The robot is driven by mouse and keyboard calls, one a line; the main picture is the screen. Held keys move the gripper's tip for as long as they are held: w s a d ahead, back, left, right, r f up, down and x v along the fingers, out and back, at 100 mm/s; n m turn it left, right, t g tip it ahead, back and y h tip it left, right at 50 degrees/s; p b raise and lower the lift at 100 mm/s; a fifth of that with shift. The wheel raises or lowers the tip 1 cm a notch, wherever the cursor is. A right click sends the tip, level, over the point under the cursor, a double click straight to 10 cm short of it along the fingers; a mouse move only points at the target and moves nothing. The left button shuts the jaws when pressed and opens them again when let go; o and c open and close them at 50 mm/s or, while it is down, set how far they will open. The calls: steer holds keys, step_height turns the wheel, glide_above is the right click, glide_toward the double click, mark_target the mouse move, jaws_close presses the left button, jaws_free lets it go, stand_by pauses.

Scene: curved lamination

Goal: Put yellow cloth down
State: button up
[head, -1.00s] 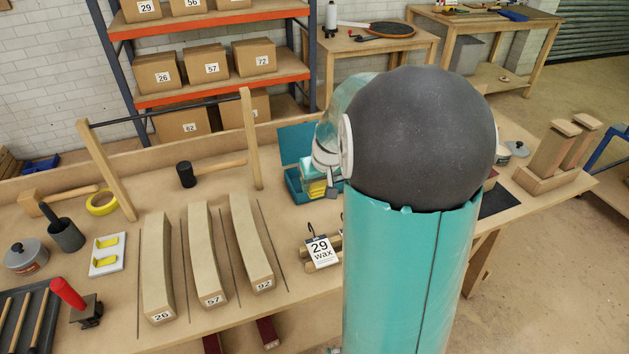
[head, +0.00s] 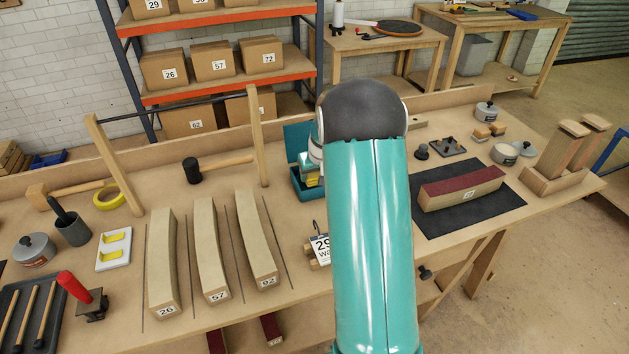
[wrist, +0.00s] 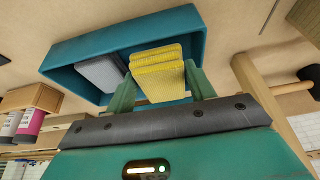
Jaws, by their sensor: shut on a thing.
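The yellow cloth (wrist: 157,72) is a folded, textured stack in the wrist view. My gripper (wrist: 160,85) is shut on it, with a green finger on each side. The cloth is in front of or within the opening of a teal box (wrist: 130,38); I cannot tell whether it touches the bottom. A grey folded cloth (wrist: 101,73) lies in the box to the left of the yellow one. In the head view the teal box (head: 297,137) has its lid raised at the back of the bench, and my arm hides most of the gripper and cloth.
Curved blocks (head: 209,250) stand left of my arm, with a tagged bundle (head: 320,247) close by. A mallet (head: 193,171) and wooden frame (head: 253,135) are near the box. Right of my arm, a red-topped curved block (head: 460,188) lies on a dark mat (head: 440,226).

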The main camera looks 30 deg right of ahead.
steer(key=shift+w+d+f, duration=0.15)
steer(key=shift+w+f, duration=0.1)
steer(key=shift+f, duration=1.55)
steer(key=shift+f, duration=0.2)
steer(key=o, duration=0.7)
steer(key=shift+c, duration=0.2)
steer(key=shift+r, duration=0.1)
steer(key=v, duration=1.2)
steer(key=shift+r, duration=0.1)
